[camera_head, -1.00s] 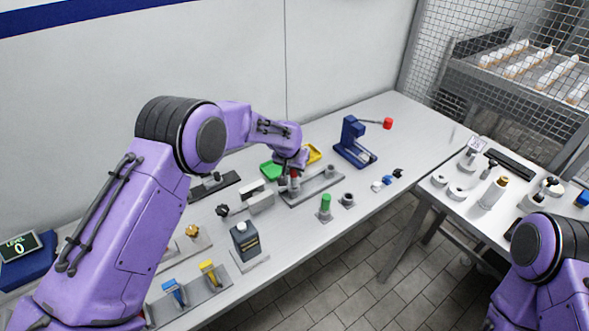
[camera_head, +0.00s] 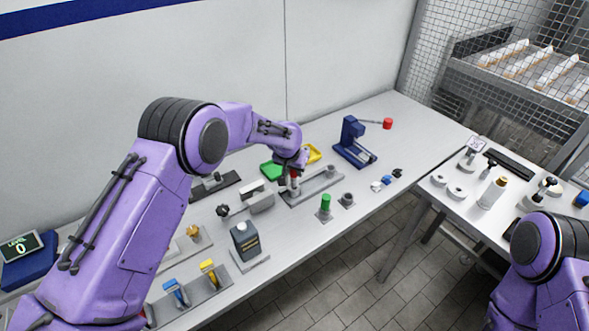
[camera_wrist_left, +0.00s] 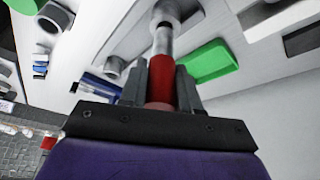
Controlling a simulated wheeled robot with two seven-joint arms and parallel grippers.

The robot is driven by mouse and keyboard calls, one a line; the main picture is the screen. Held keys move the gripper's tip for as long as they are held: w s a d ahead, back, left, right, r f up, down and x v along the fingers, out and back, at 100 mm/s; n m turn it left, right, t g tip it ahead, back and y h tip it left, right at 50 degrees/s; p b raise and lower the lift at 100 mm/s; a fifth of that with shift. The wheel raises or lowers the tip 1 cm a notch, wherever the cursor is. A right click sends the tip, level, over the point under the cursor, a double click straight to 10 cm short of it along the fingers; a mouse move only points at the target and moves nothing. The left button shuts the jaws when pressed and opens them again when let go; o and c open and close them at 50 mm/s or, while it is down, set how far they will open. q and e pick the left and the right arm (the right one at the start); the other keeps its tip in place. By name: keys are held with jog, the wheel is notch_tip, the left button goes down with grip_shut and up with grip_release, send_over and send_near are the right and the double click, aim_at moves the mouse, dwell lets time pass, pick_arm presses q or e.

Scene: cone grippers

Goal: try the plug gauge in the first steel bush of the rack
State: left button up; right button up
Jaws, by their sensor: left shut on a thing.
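My left gripper (camera_head: 293,174) is shut on the red handle of the plug gauge (camera_head: 295,171), over the left end of the grey rack (camera_head: 318,187). In the left wrist view, the gripper (camera_wrist_left: 161,88) has its fingers on both sides of the red handle (camera_wrist_left: 160,82). The gauge's steel end points away from the gripper, toward a grey round part at the top edge. I cannot tell whether the tip is inside a bush. A steel bush (camera_head: 330,171) shows at the rack's right end; the gripper hides the left end. My right gripper is out of view.
A green tray (camera_head: 271,170) and a yellow tray (camera_head: 313,153) lie behind the rack.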

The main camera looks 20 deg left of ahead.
pick_arm(q)
jog(key=shift+f+b, duration=0.3)
jog(key=shift+f, duration=0.25)
jog(key=shift+r, duration=0.15)
dwell(0.7)
jog(key=shift+r+p, duration=0.55)
jog(key=shift+p, duration=0.1)
jog(key=shift+p, duration=0.35)
dwell(0.9)
jog(key=shift+f+b, duration=0.45)
jog(key=shift+f, duration=0.25)
dwell(0.3)
jog(key=shift+r, duration=0.15)
dwell(0.6)
jog(key=shift+r+p, duration=0.5)
jog(key=shift+p, duration=0.05)
jog(key=shift+r, duration=0.1)
